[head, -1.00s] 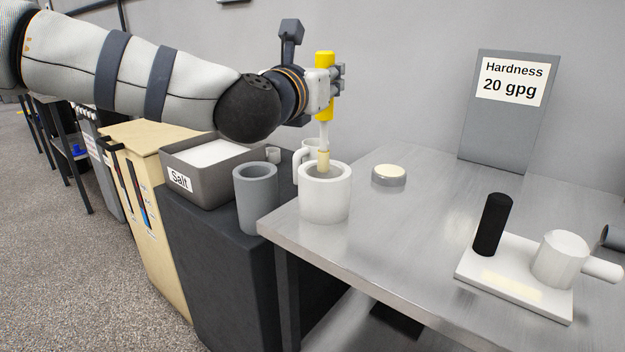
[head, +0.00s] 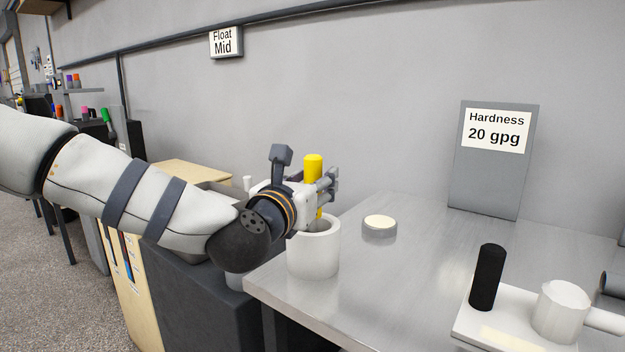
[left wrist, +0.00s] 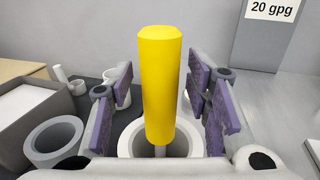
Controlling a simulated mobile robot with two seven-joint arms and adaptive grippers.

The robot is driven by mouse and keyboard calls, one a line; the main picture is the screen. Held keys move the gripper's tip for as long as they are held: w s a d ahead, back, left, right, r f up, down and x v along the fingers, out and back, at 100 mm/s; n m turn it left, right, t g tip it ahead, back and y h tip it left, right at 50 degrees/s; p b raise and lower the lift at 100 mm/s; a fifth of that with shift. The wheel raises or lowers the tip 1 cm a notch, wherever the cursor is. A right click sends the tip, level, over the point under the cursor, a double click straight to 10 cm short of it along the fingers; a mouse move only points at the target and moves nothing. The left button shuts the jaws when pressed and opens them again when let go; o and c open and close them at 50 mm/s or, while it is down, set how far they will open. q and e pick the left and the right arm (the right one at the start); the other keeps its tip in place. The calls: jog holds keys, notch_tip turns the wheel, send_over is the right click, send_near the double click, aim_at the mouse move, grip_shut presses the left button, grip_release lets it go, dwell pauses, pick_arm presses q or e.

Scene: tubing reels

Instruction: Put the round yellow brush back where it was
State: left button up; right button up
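The round yellow brush (head: 313,167) stands upright with its lower end inside the white pot (head: 314,258) at the table's left corner. Its handle also fills the middle of the left wrist view (left wrist: 160,85). My left gripper (head: 322,188) is around the handle. In the left wrist view its purple pads stand apart, with a gap on each side of the handle, so it is open. The brush's tip is hidden inside the pot (left wrist: 127,140). My right gripper is not in view.
A round pale-topped disc (head: 379,227) lies right of the pot. A white board (head: 470,335) with a black cylinder (head: 487,277) and a white cup (head: 560,312) is at the right. The hardness sign (head: 490,160) stands behind. Mid-table is clear.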

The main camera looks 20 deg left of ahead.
pick_arm(q)
jog(key=shift+r, duration=0.35)
jog(key=s+p, duration=0.1)
jog(key=s, duration=1.1)
jog(key=shift+a+f, duration=0.15)
jog(key=shift+a, duration=0.25)
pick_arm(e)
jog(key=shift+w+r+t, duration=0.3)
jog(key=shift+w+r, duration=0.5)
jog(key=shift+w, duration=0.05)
